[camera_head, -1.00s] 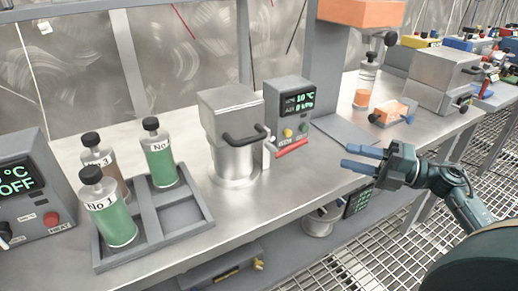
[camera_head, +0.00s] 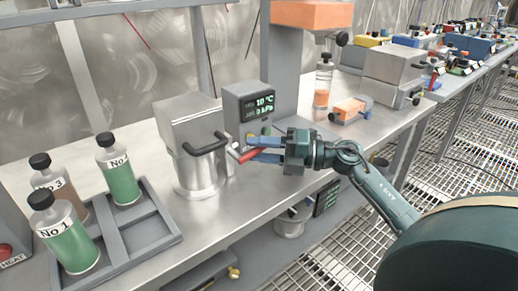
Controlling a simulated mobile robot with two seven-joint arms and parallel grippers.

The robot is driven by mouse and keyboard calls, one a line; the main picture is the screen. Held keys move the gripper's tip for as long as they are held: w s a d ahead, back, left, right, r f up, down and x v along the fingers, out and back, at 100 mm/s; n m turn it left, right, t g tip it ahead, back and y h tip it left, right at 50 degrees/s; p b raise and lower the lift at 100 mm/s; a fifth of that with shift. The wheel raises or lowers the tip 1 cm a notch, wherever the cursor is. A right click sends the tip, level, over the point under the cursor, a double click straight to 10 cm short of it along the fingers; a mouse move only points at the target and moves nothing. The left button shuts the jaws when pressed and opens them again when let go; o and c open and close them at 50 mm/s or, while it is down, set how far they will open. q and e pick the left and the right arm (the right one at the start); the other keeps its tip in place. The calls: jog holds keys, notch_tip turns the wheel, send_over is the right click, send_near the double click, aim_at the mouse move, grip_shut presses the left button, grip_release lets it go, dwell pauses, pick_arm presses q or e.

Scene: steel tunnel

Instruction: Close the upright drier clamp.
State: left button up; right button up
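The upright drier (camera_head: 199,173) is a silver cylinder with a grey box-shaped lid and a black handle, standing on the steel bench. Its clamp has a red lever (camera_head: 250,156) at the front right of the vessel, sticking out to the right and slightly up. My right gripper (camera_head: 250,149) is at the lever, with its two blue fingers pointing left and spread apart. The fingers partly cover the lever; I cannot tell whether they touch it. My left gripper is not in view.
A display box (camera_head: 249,105) stands right behind the drier. A grey rack (camera_head: 152,238) with several capped bottles is at the left. An orange-filled bottle (camera_head: 322,85) and an orange block (camera_head: 350,108) are farther right. The bench's front edge runs below my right gripper.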

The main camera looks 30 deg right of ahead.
jog(key=shift+a, duration=0.1)
jog(key=shift+c, duration=0.4)
grip_shut()
